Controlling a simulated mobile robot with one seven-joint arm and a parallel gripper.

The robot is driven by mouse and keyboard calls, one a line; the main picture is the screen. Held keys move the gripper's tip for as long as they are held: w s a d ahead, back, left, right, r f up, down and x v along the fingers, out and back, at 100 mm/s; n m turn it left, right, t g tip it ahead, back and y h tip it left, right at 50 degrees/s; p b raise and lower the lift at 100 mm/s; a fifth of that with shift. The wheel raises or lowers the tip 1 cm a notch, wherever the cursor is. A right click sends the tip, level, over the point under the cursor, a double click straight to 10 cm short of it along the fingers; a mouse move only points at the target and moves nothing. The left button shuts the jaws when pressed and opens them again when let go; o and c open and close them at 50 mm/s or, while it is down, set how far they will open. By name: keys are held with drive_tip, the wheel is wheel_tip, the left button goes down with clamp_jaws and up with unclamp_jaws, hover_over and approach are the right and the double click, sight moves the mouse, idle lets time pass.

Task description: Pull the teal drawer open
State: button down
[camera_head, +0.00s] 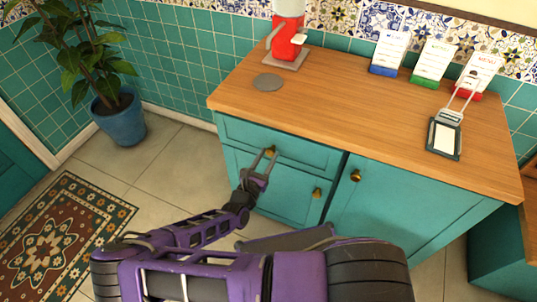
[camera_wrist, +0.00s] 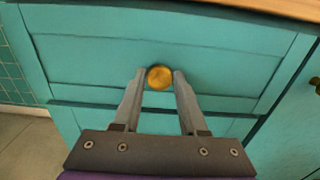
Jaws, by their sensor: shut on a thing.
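The teal drawer (camera_head: 300,151) is the top front on the left half of the teal cabinet, under the wooden counter. It looks closed or nearly so in the head view; I cannot tell a small gap. In the wrist view the drawer front (camera_wrist: 225,62) fills the middle, with a round brass knob (camera_wrist: 160,78) at its centre. My gripper (camera_head: 271,151) reaches the knob from the front. In the wrist view my gripper (camera_wrist: 159,76) has one finger on each side of the knob, shut on it. The knob is partly hidden in the head view.
Below the drawer is a teal door with a brass knob (camera_head: 317,193); another door knob (camera_head: 355,175) is to its right. On the counter (camera_head: 330,105) stand a red device (camera_head: 287,42), a grey disc (camera_head: 267,82) and several menu cards. A potted plant (camera_head: 120,122) stands at left. The tiled floor before the cabinet is partly clear.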

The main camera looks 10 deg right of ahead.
drive_tip(key=v, duration=2.9)
drive_tip(key=shift+s, duration=0.1)
drive_tip(key=shift+c, duration=2.3)
unclamp_jaws()
drive_tip(key=shift+a, duration=0.1)
drive_tip(key=v, duration=1.7)
drive_tip(key=shift+s+r, duration=0.1)
drive_tip(key=shift+s, duration=0.05)
